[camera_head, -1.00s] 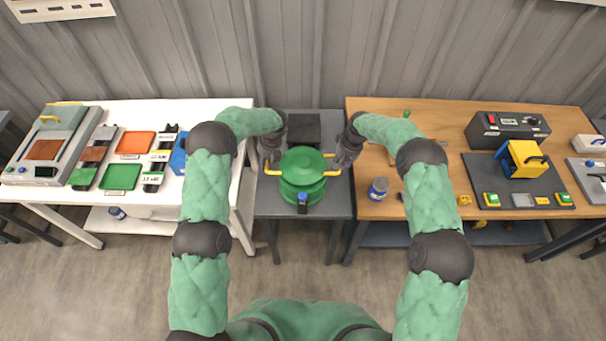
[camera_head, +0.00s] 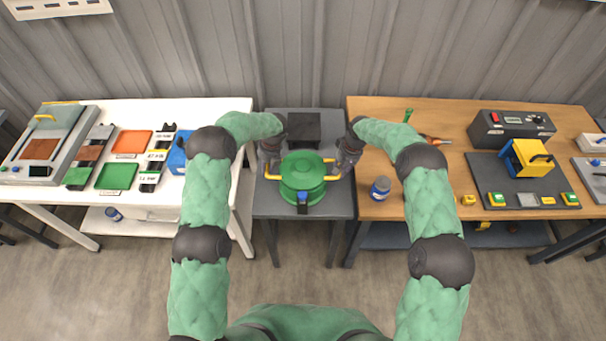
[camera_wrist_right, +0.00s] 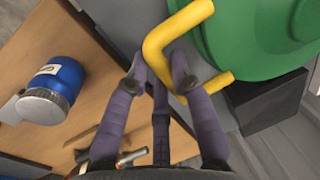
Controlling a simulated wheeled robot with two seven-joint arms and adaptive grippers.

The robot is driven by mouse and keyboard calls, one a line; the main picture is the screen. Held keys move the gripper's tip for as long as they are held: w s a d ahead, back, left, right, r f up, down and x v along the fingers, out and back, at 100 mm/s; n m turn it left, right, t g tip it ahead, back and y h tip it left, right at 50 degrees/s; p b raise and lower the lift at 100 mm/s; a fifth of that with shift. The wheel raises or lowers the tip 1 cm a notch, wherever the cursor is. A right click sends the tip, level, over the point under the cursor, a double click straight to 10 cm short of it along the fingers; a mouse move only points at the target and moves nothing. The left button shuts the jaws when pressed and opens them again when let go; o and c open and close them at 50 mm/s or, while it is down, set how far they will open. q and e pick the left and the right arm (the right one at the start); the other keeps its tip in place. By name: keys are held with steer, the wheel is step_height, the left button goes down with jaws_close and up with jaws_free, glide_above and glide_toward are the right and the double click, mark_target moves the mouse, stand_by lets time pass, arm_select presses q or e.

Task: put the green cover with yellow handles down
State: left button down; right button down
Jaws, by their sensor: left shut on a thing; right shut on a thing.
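The green cover (camera_head: 303,168) with yellow handles is at the middle of the grey table, over a round green body (camera_head: 316,198). I see no clear gap between them in the head view. My left gripper (camera_head: 270,168) is shut on the cover's left yellow handle (camera_head: 272,177). My right gripper (camera_head: 343,168) is shut on its right yellow handle (camera_head: 333,177). In the right wrist view that handle (camera_wrist_right: 182,40) lies at the fingers (camera_wrist_right: 160,82), beside the green cover (camera_wrist_right: 260,40). The fingers partly hide the handles in the head view.
A dark block (camera_head: 304,127) stands behind the cover on the grey table (camera_head: 335,206). A blue can (camera_head: 380,188) stands near the left edge of the wooden table (camera_head: 440,205). The white table (camera_head: 215,205) with trays stands at left.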

arm_select(q)
steer(key=shift+f+b, duration=0.3)
steer(key=shift+f, duration=0.05)
arm_select(e)
steer(key=shift+w+f, duration=0.1)
steer(key=shift+f, duration=0.2)
arm_select(q)
steer(key=c, duration=1.4)
jaws_free()
steer(key=shift+f, duration=0.1)
arm_select(e)
steer(key=c, duration=1.4)
jaws_free()
steer(key=shift+f, duration=0.1)
arm_select(q)
steer(key=o, duration=0.3)
arm_select(e)
steer(key=o, duration=0.3)
arm_select(q)
steer(key=v, duration=1.2)
arm_select(e)
steer(key=r, duration=0.4)
steer(key=d+r, duration=0.1)
steer(key=r, duration=0.3)
steer(key=d+r, duration=0.1)
steer(key=r, duration=0.3)
